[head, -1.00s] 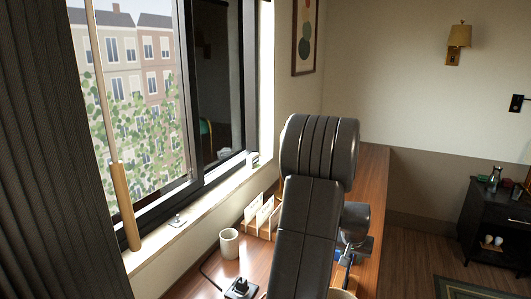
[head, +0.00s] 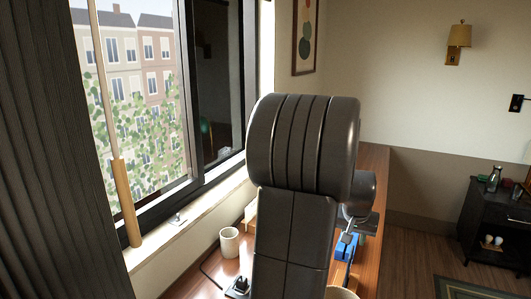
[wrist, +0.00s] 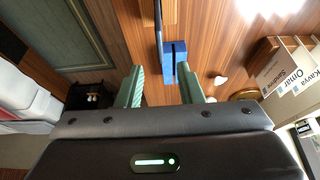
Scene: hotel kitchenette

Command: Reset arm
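My arm (head: 298,215) stands up in the middle of the head view and hides part of the wooden counter. My gripper (wrist: 160,80) shows in the wrist view with its two green fingers well apart and nothing held between them. A blue object (wrist: 173,58) lies on the wood beyond the fingertips, apart from them. Blue also shows on the counter in the head view (head: 348,254), just right of my arm. The gripper fingers cannot be made out in the head view.
A white mug (head: 229,242) and a small dark item (head: 238,287) stand on the counter left of my arm. The window sill (head: 180,228) runs behind them. Name cards (wrist: 290,72) in a wooden holder show in the wrist view. A dark cabinet (head: 487,225) stands far right.

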